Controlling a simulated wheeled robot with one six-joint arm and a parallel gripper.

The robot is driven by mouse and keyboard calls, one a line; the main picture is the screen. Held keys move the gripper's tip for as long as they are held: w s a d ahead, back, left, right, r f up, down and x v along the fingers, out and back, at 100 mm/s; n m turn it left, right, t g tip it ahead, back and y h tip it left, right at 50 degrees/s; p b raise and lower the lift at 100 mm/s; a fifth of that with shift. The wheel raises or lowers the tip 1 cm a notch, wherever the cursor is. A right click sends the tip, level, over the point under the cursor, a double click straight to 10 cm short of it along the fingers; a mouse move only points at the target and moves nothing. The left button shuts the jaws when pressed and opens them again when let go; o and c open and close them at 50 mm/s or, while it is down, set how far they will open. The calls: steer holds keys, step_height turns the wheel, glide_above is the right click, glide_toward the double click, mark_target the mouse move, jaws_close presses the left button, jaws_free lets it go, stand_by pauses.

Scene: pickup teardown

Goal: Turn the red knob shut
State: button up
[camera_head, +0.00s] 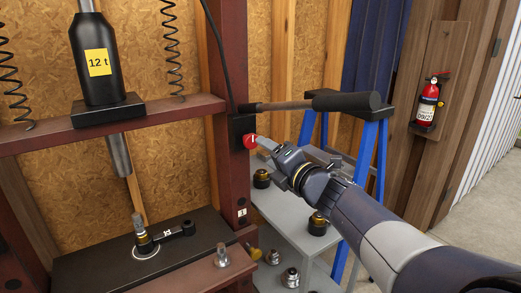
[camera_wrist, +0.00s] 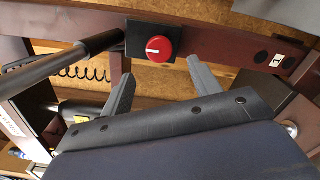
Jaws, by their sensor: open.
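The red knob (camera_head: 250,141) is on a black plate (camera_head: 241,126) on the dark red press frame's right post. In the wrist view the round red knob (camera_wrist: 158,48) faces me, with a pale mark line across it, on its black plate (camera_wrist: 135,38). My gripper (camera_head: 262,143) comes in from the right, its tip close to the knob in the head view. In the wrist view my gripper (camera_wrist: 160,82) is open, one finger to each side and below the knob, with nothing between the fingers. I cannot tell whether a finger touches the knob.
A lever with a black grip (camera_head: 345,101) sticks out just above the knob. A blue stand (camera_head: 378,150) and a grey shelf (camera_head: 283,213) with several dark fittings lie behind and below my arm. A black jack (camera_head: 97,60) stands on the press crossbeam. A fire extinguisher (camera_head: 428,105) hangs at right.

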mark_target(252, 142)
steer(key=shift+v, duration=2.15)
steer(key=x, duration=1.1)
steer(key=shift+s, duration=0.1)
steer(key=shift+s+d, duration=0.1)
